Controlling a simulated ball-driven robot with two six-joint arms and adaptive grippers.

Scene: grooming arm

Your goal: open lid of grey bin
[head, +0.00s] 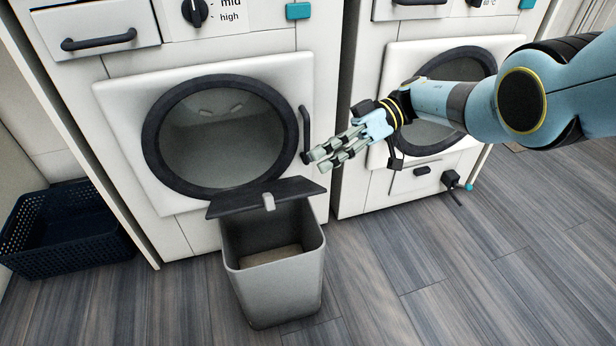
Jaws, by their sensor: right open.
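A grey bin (283,287) stands on the floor in front of the left washing machine. Its dark grey lid (240,199) is raised at the back of the rim, showing the inside with a tan patch at the bottom. A small light tab (268,202) sits on the lid's edge. My right gripper (316,161) is open and empty. It appears just above and to the right of the lid, in front of the gap between the machines, and no contact with the lid shows. My left gripper is not in view.
The left washing machine (118,90) has a round door and a dark vertical handle (305,134) near my right gripper. A second machine (400,60) stands to the right. A dark blue basket (66,226) sits at the left. The wooden floor (470,270) at the right is clear.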

